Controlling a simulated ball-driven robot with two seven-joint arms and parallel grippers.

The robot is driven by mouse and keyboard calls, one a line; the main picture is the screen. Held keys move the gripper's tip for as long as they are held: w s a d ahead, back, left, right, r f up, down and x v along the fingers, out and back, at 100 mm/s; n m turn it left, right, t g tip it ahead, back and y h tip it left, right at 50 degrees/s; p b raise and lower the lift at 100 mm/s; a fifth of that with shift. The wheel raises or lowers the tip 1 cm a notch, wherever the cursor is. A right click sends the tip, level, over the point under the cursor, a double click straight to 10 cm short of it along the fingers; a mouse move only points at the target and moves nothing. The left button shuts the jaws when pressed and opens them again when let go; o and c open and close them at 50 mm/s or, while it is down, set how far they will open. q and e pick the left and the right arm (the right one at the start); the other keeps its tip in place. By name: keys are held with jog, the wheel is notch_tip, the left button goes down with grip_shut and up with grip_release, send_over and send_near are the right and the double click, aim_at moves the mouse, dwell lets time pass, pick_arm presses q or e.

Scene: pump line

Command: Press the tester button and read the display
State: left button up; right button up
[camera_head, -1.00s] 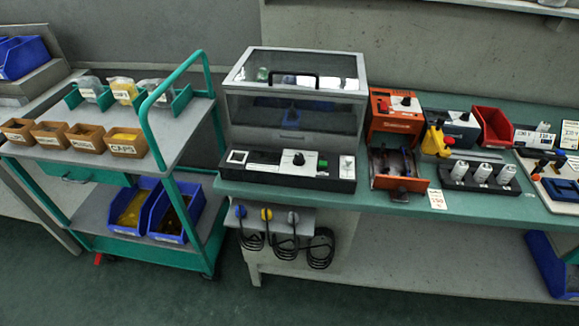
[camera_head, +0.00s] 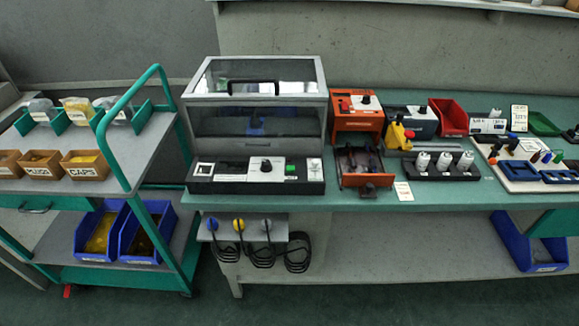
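The likely tester is a black box (camera_head: 229,186) with a grey transparent hood (camera_head: 256,125) above it, on the green bench. On its front panel are a small white-framed square (camera_head: 204,168) at the left, a black knob (camera_head: 266,166) on a light plate, a green button (camera_head: 291,168), and a pale part at the right end. I cannot make out any reading on the panel. Neither of my grippers is in the view.
A green-framed trolley (camera_head: 158,175) with labelled bins stands left of the bench. An orange device (camera_head: 357,112), a black block with white cylinders (camera_head: 440,172) and a red bin (camera_head: 449,118) stand to the right. Cable loops (camera_head: 297,254) hang below the bench front. Green floor shows in front.

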jog(key=shift+d, duration=0.1)
grip_shut()
dwell(1.7)
